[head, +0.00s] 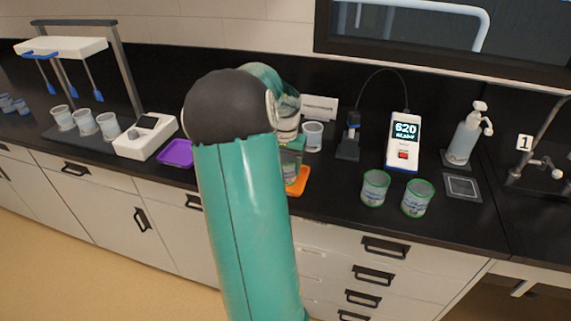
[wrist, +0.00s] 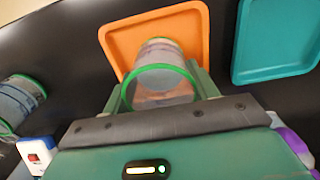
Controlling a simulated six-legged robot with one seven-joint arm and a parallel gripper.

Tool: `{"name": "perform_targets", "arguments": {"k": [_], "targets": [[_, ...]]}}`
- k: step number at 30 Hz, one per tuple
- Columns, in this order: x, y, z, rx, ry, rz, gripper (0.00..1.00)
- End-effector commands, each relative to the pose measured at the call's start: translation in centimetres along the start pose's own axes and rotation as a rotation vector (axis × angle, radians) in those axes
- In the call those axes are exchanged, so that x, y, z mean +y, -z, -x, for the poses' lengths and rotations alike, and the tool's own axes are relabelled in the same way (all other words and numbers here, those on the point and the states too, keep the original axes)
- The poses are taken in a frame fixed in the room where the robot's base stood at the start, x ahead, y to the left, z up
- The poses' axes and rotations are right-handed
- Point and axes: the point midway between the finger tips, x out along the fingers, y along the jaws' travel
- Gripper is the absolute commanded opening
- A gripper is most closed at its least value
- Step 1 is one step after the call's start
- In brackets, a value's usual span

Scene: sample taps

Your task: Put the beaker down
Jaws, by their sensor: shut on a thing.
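My gripper (wrist: 158,92) is shut on a clear beaker (wrist: 163,75) with a green rim; its fingers lie on either side of it. The beaker is over the orange tray (wrist: 190,25), and I cannot tell whether its base touches it. In the head view my arm hides most of the gripper; part of the held beaker (head: 291,174) shows above the orange tray (head: 301,183).
Two green-rimmed beakers (head: 375,188) (head: 418,199) stand to the right, in front of the meter (head: 403,142) reading 620. A purple tray (head: 175,153) lies left. A teal tray (wrist: 275,40) lies beside the orange one in the wrist view. A clear beaker (head: 313,136) stands behind.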

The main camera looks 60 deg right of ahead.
Motion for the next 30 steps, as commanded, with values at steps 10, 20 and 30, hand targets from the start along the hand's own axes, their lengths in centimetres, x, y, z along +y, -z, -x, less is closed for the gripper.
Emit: {"name": "perform_targets", "arguments": {"k": [10,20,30], "targets": [[0.0,0.0,-0.3,0.000,0.000,0.000,0.29],[0.0,0.0,-0.2,0.000,0.000,0.000,0.80],[0.0,0.0,3.0,0.004,0.002,0.001,0.80]]}}
